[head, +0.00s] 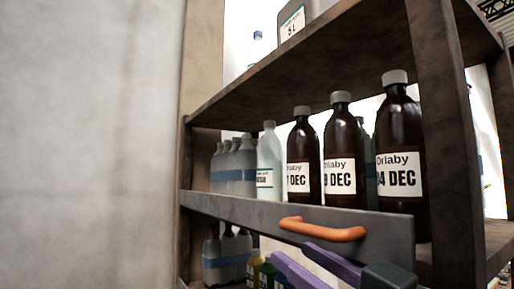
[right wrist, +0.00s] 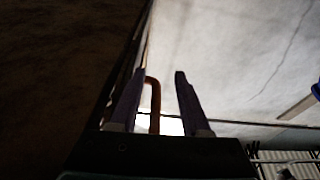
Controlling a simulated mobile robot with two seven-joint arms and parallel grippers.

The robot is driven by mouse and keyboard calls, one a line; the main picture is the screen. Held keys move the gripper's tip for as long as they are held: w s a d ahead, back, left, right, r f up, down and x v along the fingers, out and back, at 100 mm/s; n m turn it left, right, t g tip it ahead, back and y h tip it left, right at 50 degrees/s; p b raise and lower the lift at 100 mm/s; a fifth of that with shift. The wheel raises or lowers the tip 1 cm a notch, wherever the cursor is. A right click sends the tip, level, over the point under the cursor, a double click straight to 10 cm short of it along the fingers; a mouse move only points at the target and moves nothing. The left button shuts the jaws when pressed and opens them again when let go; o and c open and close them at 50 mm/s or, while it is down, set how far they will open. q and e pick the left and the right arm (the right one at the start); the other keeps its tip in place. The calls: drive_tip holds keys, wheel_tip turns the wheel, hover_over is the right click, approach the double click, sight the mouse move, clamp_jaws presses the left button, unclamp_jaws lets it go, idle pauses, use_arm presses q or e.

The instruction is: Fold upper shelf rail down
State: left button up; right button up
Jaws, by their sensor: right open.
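The upper shelf rail (head: 240,210) is a grey bar across the front of the bottle shelf, standing up before the bottles' lower parts. Its orange handle (head: 322,231) sticks out from the rail's face. My right gripper (head: 291,250), with purple fingers, is open just below the handle in the head view. In the right wrist view the handle (right wrist: 153,100) shows between the fingers of the open gripper (right wrist: 160,75), closer to the left finger. I cannot tell whether they touch. My left gripper is not in view.
Brown bottles (head: 340,150) with white date labels stand behind the rail, beside a clear bottle (head: 269,160) and a banded pack of grey bottles (head: 233,168). A shelf post (head: 447,130) rises at the right. More bottles stand on the level below. A blank wall fills the left.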

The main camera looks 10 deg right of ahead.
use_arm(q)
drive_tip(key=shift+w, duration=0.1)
use_arm(e)
wheel_tip(320, 180, up, 17)
drive_tip(key=n+t+y, duration=0.1)
drive_tip(key=shift+s+t, duration=0.2)
drive_tip(key=shift+t, duration=0.1)
wheel_tip(320, 180, down, 17)
drive_tip(key=m+g+h, duration=0.2)
drive_tip(key=g, duration=0.2)
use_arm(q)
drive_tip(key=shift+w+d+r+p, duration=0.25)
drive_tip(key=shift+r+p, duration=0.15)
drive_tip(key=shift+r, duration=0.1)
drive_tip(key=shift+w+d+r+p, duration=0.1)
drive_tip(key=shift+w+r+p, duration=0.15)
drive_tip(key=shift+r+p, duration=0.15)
use_arm(e)
drive_tip(key=s+f, duration=0.1)
drive_tip(key=s, duration=0.9)
drive_tip(key=shift+s+f, duration=0.3)
drive_tip(key=shift+f, duration=0.05)
drive_tip(key=shift+r, duration=0.1)
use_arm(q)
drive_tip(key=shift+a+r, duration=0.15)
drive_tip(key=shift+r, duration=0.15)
use_arm(e)
drive_tip(key=shift+c, duration=0.3)
